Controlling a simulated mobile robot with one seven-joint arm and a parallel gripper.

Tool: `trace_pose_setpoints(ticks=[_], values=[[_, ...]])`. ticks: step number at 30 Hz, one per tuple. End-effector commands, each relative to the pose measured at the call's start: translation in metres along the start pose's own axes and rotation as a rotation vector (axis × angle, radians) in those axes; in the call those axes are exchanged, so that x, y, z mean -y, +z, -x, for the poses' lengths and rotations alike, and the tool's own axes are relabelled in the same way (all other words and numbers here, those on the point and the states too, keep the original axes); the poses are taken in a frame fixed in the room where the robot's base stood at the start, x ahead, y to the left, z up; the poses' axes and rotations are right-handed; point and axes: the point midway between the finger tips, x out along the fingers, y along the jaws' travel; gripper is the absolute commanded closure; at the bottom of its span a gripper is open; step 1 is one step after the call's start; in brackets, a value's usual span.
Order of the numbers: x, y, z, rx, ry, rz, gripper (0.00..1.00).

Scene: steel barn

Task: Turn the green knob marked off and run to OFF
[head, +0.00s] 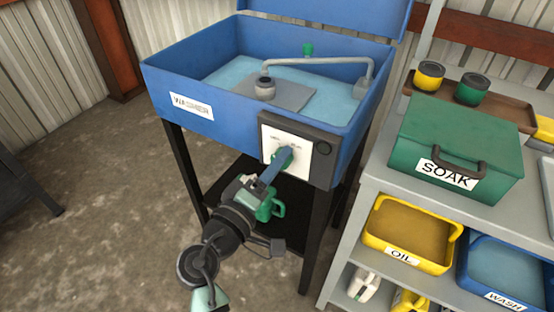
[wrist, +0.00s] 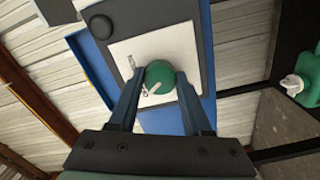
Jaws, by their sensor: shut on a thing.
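The green knob (head: 287,160) sits on a white plate (head: 299,150) on the dark control box at the front of the blue washer (head: 230,116). Small dark lettering runs along the plate's top, too small to read surely. My gripper (head: 280,157) reaches up to the knob from below. In the wrist view, the round green knob (wrist: 160,84) lies between the two blue fingers of my gripper (wrist: 158,80), which are shut on its sides. Pale marks show on the knob and beside it. Where the knob points I cannot tell, and the fingers hide part of it.
A dark round button (head: 324,148) is right of the plate. A green jug (head: 267,207) stands on the washer's lower shelf behind my gripper. The grey shelf at right holds a green SOAK box (head: 452,130), a yellow OIL bin (head: 405,236) and a blue WASH bin (head: 507,263).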

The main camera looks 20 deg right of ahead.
Motion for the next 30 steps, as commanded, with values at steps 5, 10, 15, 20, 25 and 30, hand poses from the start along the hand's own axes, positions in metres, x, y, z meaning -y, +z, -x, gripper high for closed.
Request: trace_pose_setpoints(ticks=[5, 10, 15, 20, 25, 30], values=[[0.0006, -0.0003, 0.0004, -0.001, 0.0, 0.015, 1.0], [0.0007, -0.0003, 0.0004, -0.001, 0.0, 0.015, 1.0], [0.0007, -0.0003, 0.0004, -0.001, 0.0, 0.015, 0.42], [0.0005, -0.0002, 0.0003, -0.001, 0.0, 0.013, 0.21], [0.0003, -0.0001, 0.0001, -0.001, 0.0, 0.012, 0.21], [0.0002, -0.0006, 0.0061, -0.002, -0.001, 0.012, 0.21]])
